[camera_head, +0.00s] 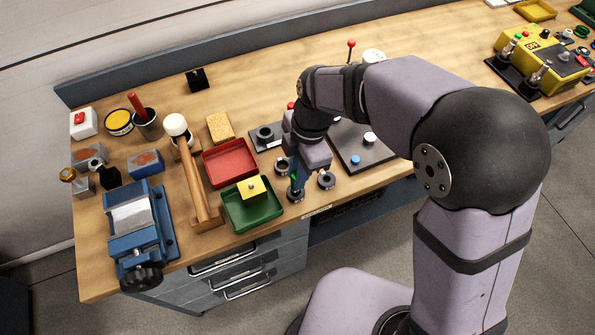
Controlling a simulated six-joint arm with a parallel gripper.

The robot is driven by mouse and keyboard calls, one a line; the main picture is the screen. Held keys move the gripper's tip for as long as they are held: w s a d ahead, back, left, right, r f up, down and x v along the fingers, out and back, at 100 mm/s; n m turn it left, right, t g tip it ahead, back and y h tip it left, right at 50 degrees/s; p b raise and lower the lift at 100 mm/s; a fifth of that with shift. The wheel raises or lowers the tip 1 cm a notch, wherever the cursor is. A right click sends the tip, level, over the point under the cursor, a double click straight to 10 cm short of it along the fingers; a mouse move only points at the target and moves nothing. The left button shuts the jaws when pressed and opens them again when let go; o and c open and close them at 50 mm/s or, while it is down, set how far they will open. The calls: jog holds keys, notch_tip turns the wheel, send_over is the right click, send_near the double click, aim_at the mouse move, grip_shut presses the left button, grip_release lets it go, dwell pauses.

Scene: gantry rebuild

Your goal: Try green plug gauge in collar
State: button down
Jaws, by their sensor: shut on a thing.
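My gripper (297,174) points down near the front edge of the bench, with its fingers shut on the green plug gauge (293,180). Only a small green part shows between the fingers. Directly under it is a dark ring-shaped collar (296,196). The fingers cover most of the plug, and I cannot tell whether its tip is inside the collar or just above it. A second dark collar (326,181) stands just to the right, apart from the gripper. A dark block with a round hole (265,134) is behind the gripper to the left.
A green tray (236,222) with a yellow block (252,188) in it is close on the left, with a red tray (229,163) behind it. A mallet (192,180) and blue vise (138,225) stand further left. A dark plate (382,153) with knobs is at right.

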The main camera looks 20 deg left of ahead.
jog(key=shift+r, duration=0.15)
jog(key=shift+r+p, duration=2.35)
jog(key=shift+r, duration=0.5)
jog(key=shift+w, duration=0.1)
